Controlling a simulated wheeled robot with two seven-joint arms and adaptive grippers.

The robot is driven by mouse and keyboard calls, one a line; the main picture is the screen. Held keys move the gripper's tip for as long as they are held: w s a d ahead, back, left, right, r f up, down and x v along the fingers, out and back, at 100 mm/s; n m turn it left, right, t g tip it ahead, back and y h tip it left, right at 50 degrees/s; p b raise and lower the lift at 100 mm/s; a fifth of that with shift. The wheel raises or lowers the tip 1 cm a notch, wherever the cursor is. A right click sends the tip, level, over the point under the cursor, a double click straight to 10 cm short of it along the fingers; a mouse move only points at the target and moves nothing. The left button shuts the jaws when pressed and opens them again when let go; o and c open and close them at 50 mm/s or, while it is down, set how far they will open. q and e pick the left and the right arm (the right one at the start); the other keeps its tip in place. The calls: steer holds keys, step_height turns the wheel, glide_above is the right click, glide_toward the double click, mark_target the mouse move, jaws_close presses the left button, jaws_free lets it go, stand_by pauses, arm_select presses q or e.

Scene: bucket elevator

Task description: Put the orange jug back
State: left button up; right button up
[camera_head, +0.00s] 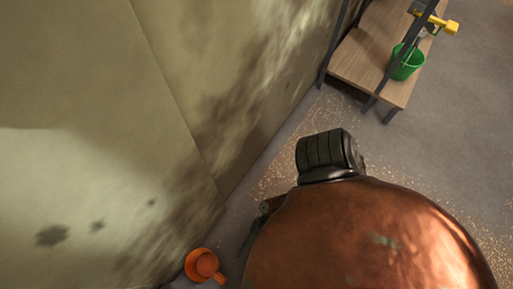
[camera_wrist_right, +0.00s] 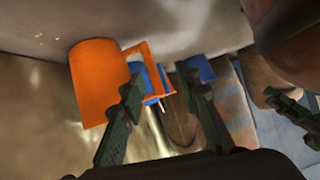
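The orange jug (camera_head: 201,265) is at the bottom of the head view, close to the stained wall. In the right wrist view the jug (camera_wrist_right: 97,82) is large, with its squared handle (camera_wrist_right: 140,52) to its right. My right gripper (camera_wrist_right: 162,105) is open there, its dark fingers apart. The handle's end shows beyond the gap, and I see no grip on it. In the head view only dark parts of the right gripper (camera_head: 257,222) show, up and right of the jug. A dark toothed piece (camera_wrist_right: 290,105) at the wrist view's right may be my left gripper; its state is unclear.
A wooden shelf unit (camera_head: 370,62) with dark posts stands at the upper right, holding a green bucket (camera_head: 406,65) and a yellow-and-black tool (camera_head: 436,20). Pale grains lie scattered on the floor (camera_head: 300,125). The wall (camera_head: 110,140) borders the left. Blue items (camera_wrist_right: 199,69) show beyond the fingers.

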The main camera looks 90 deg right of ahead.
steer(key=s+d+m+g+h, duration=0.1)
steer(key=s+d+m+h, duration=0.25)
steer(key=s, duration=0.25)
steer(key=d+r+m+t+h, duration=0.1)
steer(key=d+r+m+h, duration=0.3)
steer(key=d+r, duration=0.3)
step_height(320, 180, up, 4)
steer(key=shift+w+r+m, duration=0.15)
steer(key=shift+r+m, duration=0.05)
steer(key=shift+m, duration=0.65)
